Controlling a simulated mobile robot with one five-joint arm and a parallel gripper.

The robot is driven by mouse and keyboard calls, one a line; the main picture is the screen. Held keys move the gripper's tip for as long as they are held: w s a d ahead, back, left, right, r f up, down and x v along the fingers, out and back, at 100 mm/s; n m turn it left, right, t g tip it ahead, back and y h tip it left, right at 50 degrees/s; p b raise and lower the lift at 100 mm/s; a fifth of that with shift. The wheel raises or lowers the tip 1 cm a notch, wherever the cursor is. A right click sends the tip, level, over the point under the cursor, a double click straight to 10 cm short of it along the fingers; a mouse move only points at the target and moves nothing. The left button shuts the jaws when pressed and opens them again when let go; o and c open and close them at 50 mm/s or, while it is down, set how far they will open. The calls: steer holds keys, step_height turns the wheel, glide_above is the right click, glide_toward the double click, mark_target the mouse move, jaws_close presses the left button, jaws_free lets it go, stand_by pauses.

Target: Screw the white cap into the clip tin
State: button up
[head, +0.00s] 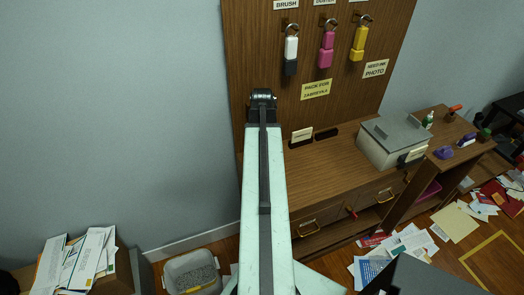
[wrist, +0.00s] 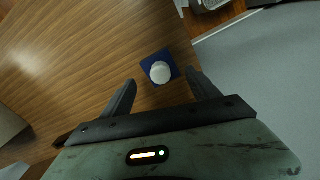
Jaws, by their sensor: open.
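In the wrist view, a round white cap (wrist: 160,72) sits on a small blue square (wrist: 146,62) on the wooden surface. My gripper (wrist: 161,76) is open and empty, with one dark finger to each side of the cap in the picture. I cannot tell how high the fingers are above the surface, and no contact with the cap shows. In the head view, my arm runs up the middle and hides the cap and the fingers. I cannot pick out a clip tin in either view.
The wooden desk (head: 335,165) carries a grey box-shaped machine (head: 392,139) at the right. A backboard (head: 250,60) with hanging coloured tools rises behind. A grey bin (head: 191,272) and a box of papers stand on the floor at left. Papers litter the floor at right.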

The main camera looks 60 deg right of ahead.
steer(key=n, duration=0.6)
steer(key=shift+d, duration=0.1)
steer(key=n, duration=0.5)
steer(key=shift+d, duration=0.1)
steer(key=n, duration=0.5)
steer(key=shift+n, duration=0.4)
steer(key=n, duration=0.5)
steer(key=shift+w+d, duration=0.1)
